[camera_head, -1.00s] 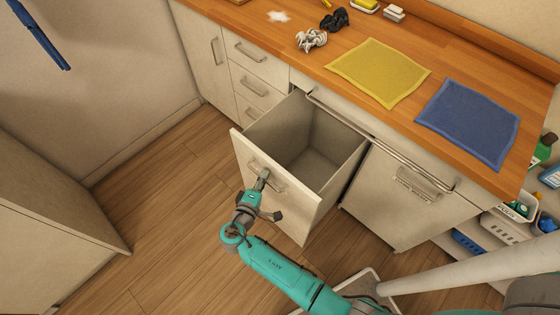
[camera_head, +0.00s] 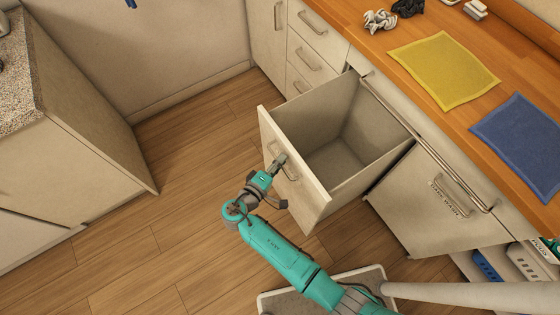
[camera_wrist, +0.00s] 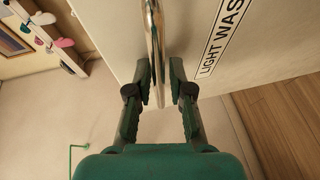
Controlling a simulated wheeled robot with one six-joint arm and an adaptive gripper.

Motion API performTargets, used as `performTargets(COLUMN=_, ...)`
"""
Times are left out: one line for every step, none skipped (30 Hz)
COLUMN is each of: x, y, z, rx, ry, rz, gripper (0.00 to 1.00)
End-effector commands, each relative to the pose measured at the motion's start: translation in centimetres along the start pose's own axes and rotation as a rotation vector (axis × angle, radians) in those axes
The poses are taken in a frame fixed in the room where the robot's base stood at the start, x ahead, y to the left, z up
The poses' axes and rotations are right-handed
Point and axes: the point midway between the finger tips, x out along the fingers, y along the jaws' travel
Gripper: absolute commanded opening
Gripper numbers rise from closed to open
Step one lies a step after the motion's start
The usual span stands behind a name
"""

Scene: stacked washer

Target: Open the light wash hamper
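The light wash hamper is a cream pull-out drawer whose front (camera_head: 299,190) stands well out from the cabinet under the counter. Its deep grey inside (camera_head: 350,140) shows empty. A metal bar handle (camera_head: 283,162) is on its front. In the wrist view, the handle (camera_wrist: 154,45) runs between my fingers beside a "LIGHT WAS…" label (camera_wrist: 220,38), partly cut off. My gripper (camera_wrist: 160,75) is drawn in around the bar, a finger on each side. In the head view my gripper (camera_head: 280,160) is at the handle.
A closed hamper front (camera_head: 425,195) with its own handle and label is to the right. Small drawers (camera_head: 305,60) are to the left. The wooden counter (camera_head: 400,65) holds a yellow cloth (camera_head: 443,70) and a blue cloth (camera_head: 525,140). Wood floor (camera_head: 190,215) lies clear to the left.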

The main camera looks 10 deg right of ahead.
Motion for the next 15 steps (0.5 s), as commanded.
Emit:
performTargets(x=0.0, y=0.0, z=0.0, rx=0.0, ry=0.0, rz=0.0, gripper=0.36)
performTargets(x=0.0, y=0.0, z=0.0, rx=0.0, ry=0.0, rz=0.0, gripper=0.36)
performTargets(x=0.0, y=0.0, z=0.0, rx=0.0, ry=0.0, rz=0.001, gripper=0.36)
performTargets(x=0.0, y=0.0, z=0.0, rx=0.0, ry=0.0, rz=0.001, gripper=0.36)
performTargets(x=0.0, y=0.0, z=0.0, rx=0.0, ry=0.0, rz=0.001, gripper=0.36)
performTargets(x=0.0, y=0.0, z=0.0, rx=0.0, ry=0.0, rz=0.001, gripper=0.36)
performTargets(x=0.0, y=0.0, z=0.0, rx=0.0, ry=0.0, rz=0.001, gripper=0.36)
performTargets(x=0.0, y=0.0, z=0.0, rx=0.0, ry=0.0, rz=0.001, gripper=0.36)
performTargets(x=0.0, y=0.0, z=0.0, rx=0.0, ry=0.0, rz=0.001, gripper=0.36)
performTargets(x=-0.1, y=0.0, z=0.0, rx=0.0, ry=0.0, rz=0.001, gripper=0.36)
performTargets(x=-0.2, y=0.0, z=0.0, rx=0.0, ry=0.0, rz=0.001, gripper=0.36)
performTargets(x=-0.4, y=0.0, z=0.0, rx=0.0, ry=0.001, rz=0.001, gripper=0.36)
performTargets(x=-0.6, y=0.0, z=0.0, rx=0.0, ry=0.002, rz=0.001, gripper=0.36)
performTargets(x=-0.9, y=0.0, z=-0.1, rx=0.0, ry=0.003, rz=0.001, gripper=0.36)
performTargets(x=-1.4, y=0.0, z=-0.1, rx=0.0, ry=0.003, rz=0.001, gripper=0.36)
